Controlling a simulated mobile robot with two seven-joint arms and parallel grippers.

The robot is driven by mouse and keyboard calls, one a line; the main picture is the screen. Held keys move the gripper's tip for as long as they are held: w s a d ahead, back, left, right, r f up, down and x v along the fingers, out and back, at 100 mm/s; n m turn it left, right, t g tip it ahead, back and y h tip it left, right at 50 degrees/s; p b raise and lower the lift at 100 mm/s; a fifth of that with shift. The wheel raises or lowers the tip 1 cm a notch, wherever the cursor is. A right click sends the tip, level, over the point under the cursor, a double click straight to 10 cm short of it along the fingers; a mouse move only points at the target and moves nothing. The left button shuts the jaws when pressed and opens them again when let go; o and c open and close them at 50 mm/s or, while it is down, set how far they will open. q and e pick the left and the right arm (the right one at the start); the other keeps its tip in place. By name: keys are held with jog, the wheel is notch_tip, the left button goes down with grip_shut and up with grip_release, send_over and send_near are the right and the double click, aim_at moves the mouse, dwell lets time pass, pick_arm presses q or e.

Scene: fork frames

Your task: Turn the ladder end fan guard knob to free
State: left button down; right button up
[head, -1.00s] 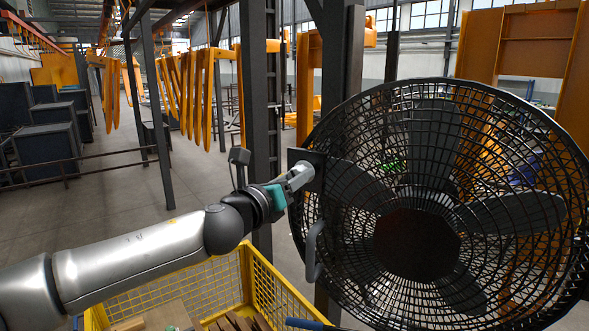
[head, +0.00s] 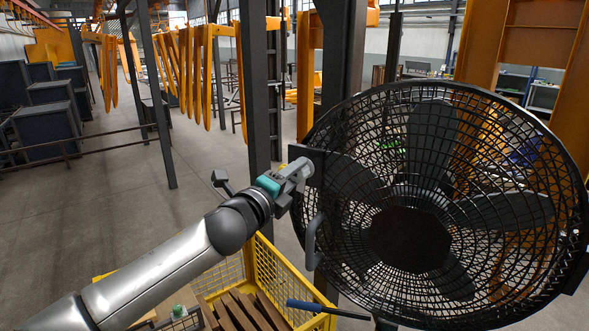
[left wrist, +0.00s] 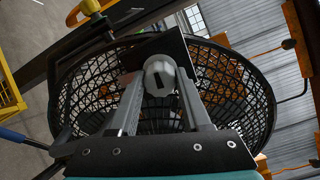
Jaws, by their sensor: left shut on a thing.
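The large black fan guard (head: 350,112) fills the right of the head view, with a dark plate (head: 315,170) at its left edge. My left gripper (head: 302,172) is at this plate and hides the knob in the head view. In the left wrist view the pale grey round knob (left wrist: 159,70) stands in front of the dark plate (left wrist: 168,45). It has a dark mark on its lower side. The two fingers of my left gripper (left wrist: 160,82) are shut on the knob from both sides. My right gripper is not in view.
A yellow mesh crate (head: 275,275) with brown boards (head: 240,312) stands below my arm. A dark upright post (head: 256,80) stands close behind the gripper. A blue bar (head: 318,308) lies by the crate.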

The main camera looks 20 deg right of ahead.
pick_arm(q)
jog(key=shift+n, duration=0.7)
jog(key=shift+c, duration=1.8)
grip_release()
jog(key=shift+a, duration=0.1)
jog(key=b+v, duration=0.2)
jog(key=v, duration=1.3)
